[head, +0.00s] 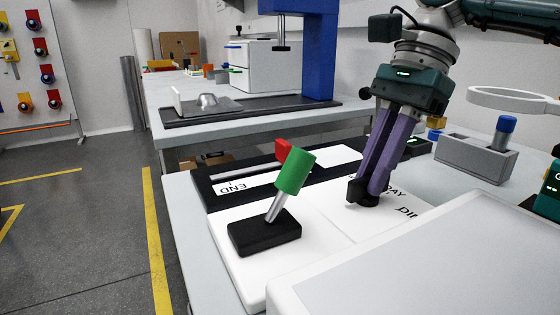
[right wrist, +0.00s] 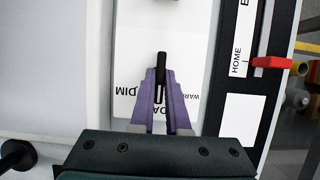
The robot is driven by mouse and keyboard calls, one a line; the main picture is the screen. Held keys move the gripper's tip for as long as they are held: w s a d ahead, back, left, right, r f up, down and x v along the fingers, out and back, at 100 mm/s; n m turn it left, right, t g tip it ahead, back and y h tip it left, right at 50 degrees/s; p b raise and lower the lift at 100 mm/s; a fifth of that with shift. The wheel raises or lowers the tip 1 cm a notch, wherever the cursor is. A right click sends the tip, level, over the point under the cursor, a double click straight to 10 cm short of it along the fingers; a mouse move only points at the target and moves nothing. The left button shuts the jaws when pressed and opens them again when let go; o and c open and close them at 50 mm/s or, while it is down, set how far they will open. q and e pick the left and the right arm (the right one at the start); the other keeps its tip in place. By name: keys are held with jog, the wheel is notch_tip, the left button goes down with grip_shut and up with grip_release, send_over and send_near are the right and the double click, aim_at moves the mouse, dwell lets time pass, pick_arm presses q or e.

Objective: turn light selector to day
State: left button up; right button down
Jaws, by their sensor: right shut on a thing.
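The light selector is a black knob (head: 368,201) on a white panel (head: 330,225). In the right wrist view its black bar (right wrist: 161,66) shows between and beyond the fingertips, lying along the line of the fingers. My right gripper (head: 362,190), with purple fingers, points down and is shut on the knob; it also shows in the right wrist view (right wrist: 161,80). The DAY label (head: 394,190) is beside the knob, partly hidden by the fingers in the wrist view. DIM and WARM labels are near it. Which label the knob marks I cannot tell.
A green-handled lever (head: 295,172) on a black base stands left of the knob. Behind it a red slider (head: 283,150) sits on a black-framed track. A grey holder (head: 475,158) with a blue-topped piece stands at right. A pale flat surface (head: 430,265) fills the front right.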

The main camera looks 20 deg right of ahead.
jog(key=c, duration=0.9)
grip_release()
jog(key=p+v, duration=0.1)
jog(key=v, duration=0.9)
